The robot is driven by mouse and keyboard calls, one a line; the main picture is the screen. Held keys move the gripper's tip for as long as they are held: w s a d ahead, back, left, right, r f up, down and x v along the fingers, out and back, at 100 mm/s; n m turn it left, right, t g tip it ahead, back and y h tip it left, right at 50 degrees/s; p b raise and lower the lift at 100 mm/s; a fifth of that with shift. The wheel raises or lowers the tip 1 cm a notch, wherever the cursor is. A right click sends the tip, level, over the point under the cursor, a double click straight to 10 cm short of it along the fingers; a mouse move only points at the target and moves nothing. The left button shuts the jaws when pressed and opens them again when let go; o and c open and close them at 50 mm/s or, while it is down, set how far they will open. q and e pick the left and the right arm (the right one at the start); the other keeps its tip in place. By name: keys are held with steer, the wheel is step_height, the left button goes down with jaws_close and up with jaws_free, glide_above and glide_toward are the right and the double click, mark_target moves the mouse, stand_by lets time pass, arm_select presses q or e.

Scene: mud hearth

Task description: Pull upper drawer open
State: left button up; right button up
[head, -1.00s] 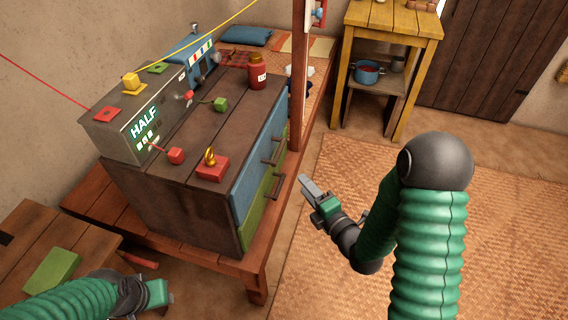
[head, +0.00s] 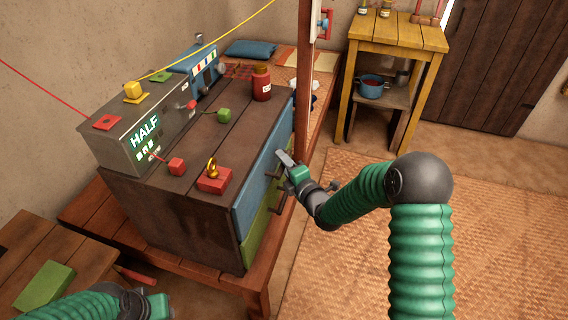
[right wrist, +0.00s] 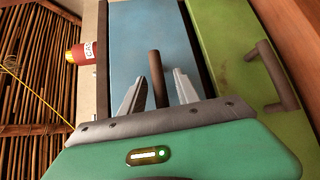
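The upper drawer has a blue front (head: 252,196) on the right side of the dark wooden cabinet and looks closed. In the right wrist view the blue front (right wrist: 138,38) faces me, with its dark brown bar handle (right wrist: 156,72) between my fingertips. My right gripper (head: 284,158) is open at the blue drawer; in the right wrist view its fingers (right wrist: 158,92) stand on either side of the handle with gaps. The green lower drawer (head: 256,240) is below, and its handle (right wrist: 272,75) is clear of the fingers. My left gripper (head: 160,304) is at the bottom left, its fingers unclear.
A wooden post (head: 304,90) rises close behind my right gripper. On the cabinet top stand a red jar (head: 261,84), a red block with a gold ring (head: 214,180) and a grey control box (head: 130,140). The woven mat (head: 350,255) to the right is open floor.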

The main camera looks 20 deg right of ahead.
jaws_close()
steer(key=shift+f, duration=0.1)
steer(key=shift+s+f, duration=0.15)
stand_by(1.0)
